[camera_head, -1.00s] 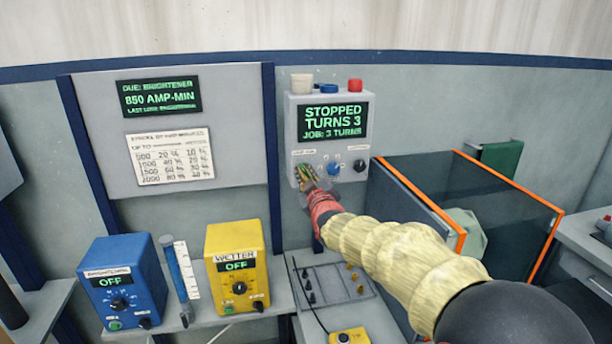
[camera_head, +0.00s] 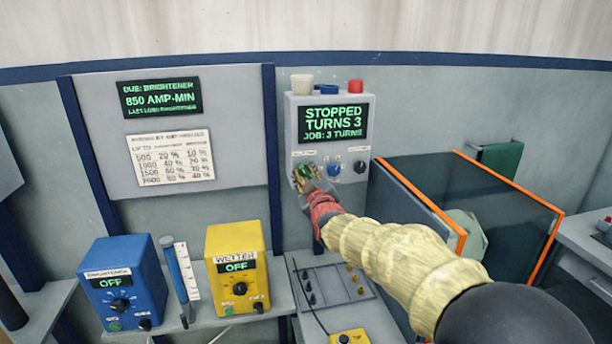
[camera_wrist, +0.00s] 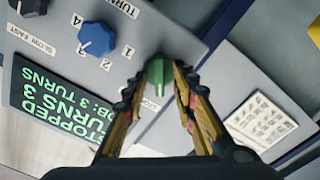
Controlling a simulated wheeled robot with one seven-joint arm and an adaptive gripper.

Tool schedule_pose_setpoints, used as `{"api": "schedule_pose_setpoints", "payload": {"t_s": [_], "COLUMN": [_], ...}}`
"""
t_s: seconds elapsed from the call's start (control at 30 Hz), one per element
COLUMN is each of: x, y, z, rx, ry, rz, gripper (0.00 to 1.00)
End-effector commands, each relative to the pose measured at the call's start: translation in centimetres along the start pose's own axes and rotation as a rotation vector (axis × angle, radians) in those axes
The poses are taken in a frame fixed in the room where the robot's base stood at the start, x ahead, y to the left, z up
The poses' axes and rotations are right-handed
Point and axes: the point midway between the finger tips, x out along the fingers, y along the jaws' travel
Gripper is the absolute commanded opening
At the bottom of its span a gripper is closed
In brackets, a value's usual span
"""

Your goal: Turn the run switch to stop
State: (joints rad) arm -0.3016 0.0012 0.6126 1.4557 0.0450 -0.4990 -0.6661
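The green run switch (camera_wrist: 157,76) is a small knob with a pale pointer line on the grey control box (camera_head: 291,118). It also shows in the head view (camera_head: 305,171). The box display (camera_head: 333,121) reads STOPPED, TURNS 3, JOB: 3 TURNS. My gripper (camera_wrist: 160,80) is open, with one finger on each side of the green knob in the wrist view. I cannot tell whether either fingertip touches it. The lettering by the switch is mostly hidden behind a finger.
A blue turns knob (camera_wrist: 97,39) and a black slow-fast knob (camera_head: 360,166) sit beside the switch. A red button (camera_head: 355,86) is on top of the box. An orange-edged enclosure (camera_head: 460,200) stands right; blue (camera_head: 123,284) and yellow (camera_head: 236,265) units stand lower left.

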Motion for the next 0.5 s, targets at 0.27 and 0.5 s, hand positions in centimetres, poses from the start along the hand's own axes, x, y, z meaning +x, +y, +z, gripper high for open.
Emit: {"api": "schedule_pose_setpoints", "payload": {"t_s": [0.27,0.5], "x": [-1.9,-6.2], "y": [0.1,0.1], "z": [-0.1,-0.1], "rx": [0.000,0.000], "ry": [0.000,0.001], "rz": [0.000,0.001], "gripper": [0.27,0.27]}}
